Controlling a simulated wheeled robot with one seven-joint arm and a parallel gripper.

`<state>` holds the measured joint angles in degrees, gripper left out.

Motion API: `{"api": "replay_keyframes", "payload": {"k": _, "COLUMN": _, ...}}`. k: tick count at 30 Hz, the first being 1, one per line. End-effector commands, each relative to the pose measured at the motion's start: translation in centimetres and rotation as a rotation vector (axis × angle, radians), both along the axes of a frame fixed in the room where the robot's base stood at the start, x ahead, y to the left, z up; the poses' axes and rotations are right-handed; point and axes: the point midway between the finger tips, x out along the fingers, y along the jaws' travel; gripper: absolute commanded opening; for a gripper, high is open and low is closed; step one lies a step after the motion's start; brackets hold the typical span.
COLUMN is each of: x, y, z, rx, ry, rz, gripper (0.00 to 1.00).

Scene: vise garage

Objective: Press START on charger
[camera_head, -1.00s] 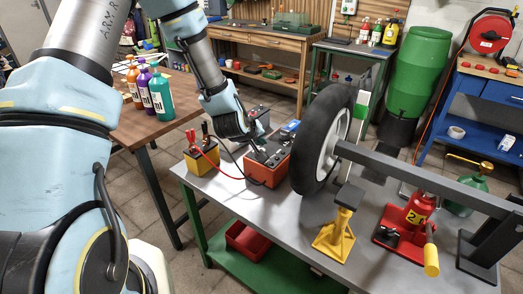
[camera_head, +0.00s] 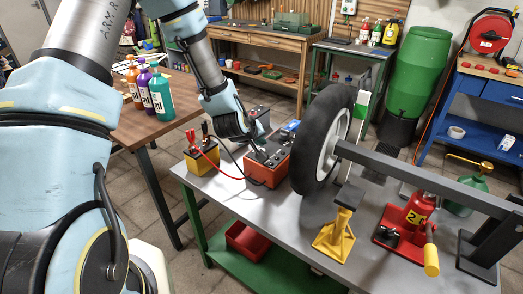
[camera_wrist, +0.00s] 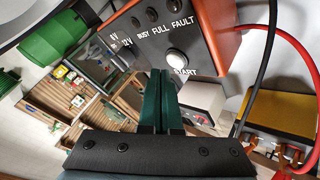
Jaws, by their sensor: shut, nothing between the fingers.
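The charger (camera_head: 268,168) is an orange box with a dark sloped panel, standing on the grey workbench. In the wrist view its panel (camera_wrist: 150,50) carries the words BUSY, FULL, FAULT and START. The round white START button (camera_wrist: 176,62) is beside the START label. My gripper (camera_wrist: 159,72) is shut and empty, its dark green fingers together. Its tips lie just left of and below the button in the wrist view; I cannot tell whether they touch the panel. In the head view my gripper (camera_head: 256,140) is over the charger's panel, and its fingertips are hard to make out.
A yellow battery (camera_head: 201,160) stands left of the charger, with red and black cables running between them. A black-tyred wheel (camera_head: 318,140) stands close on the right. A yellow jack stand (camera_head: 338,232) and red bottle jack (camera_head: 408,225) are farther right on the bench (camera_head: 285,215).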

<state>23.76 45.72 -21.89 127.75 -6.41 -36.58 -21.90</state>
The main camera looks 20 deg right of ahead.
Motion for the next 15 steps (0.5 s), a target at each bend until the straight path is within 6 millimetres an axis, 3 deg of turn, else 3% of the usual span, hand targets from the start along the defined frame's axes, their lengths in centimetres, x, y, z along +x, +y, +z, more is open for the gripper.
{"api": "replay_keyframes", "payload": {"k": 15, "x": 0.00, "y": 0.00, "z": -0.89, "rx": 0.000, "ry": 0.000, "rz": 0.000, "gripper": 0.00}}
